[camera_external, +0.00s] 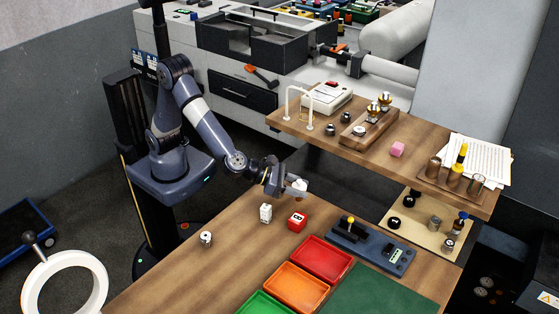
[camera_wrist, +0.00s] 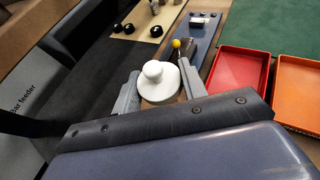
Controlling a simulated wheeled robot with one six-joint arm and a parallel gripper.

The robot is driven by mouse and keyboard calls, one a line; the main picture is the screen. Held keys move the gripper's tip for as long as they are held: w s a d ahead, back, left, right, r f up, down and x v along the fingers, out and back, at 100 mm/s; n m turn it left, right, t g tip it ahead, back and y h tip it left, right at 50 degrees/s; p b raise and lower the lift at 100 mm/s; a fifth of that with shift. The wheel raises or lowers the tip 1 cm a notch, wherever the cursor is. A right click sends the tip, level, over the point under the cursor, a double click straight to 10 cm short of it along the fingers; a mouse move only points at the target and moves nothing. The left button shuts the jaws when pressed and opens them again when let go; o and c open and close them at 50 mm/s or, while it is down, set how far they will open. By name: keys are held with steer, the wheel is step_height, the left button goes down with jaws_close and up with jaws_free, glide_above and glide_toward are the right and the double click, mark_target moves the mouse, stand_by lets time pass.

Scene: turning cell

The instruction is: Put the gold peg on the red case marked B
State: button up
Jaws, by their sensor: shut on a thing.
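The red case marked B (camera_external: 297,221) stands on the wooden table in the outside view, below my gripper. My gripper (camera_external: 294,187) is above the table's far edge. In the wrist view my gripper (camera_wrist: 160,84) is shut on a white round piece with a knob on top (camera_wrist: 157,82). The white piece also shows at the fingertips in the outside view (camera_external: 300,185). Gold knob-topped pegs (camera_external: 385,99) stand in a wooden block (camera_external: 350,139) on the raised shelf, apart from my gripper. The red case is not seen in the wrist view.
A white case (camera_external: 265,212) stands left of the red case, and a small metal cylinder (camera_external: 206,238) farther left. Red (camera_external: 349,256), orange (camera_external: 317,305) and green trays lie at the front. A blue device with a yellow-knobbed lever (camera_external: 372,247) is to the right.

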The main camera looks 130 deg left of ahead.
step_height(320, 180, down, 8)
steer(key=shift+r, duration=0.2)
steer(key=shift+f, duration=0.15)
steer(key=o, duration=1.1)
steer(key=shift+b, duration=0.3)
steer(key=shift+s+d+r, duration=0.1)
steer(key=shift+d+r, duration=0.05)
steer(key=shift+r, duration=0.05)
steer(key=b+v, duration=0.1)
steer(key=v, duration=1)
steer(key=shift+s+d, duration=0.2)
steer(key=shift+s, duration=0.05)
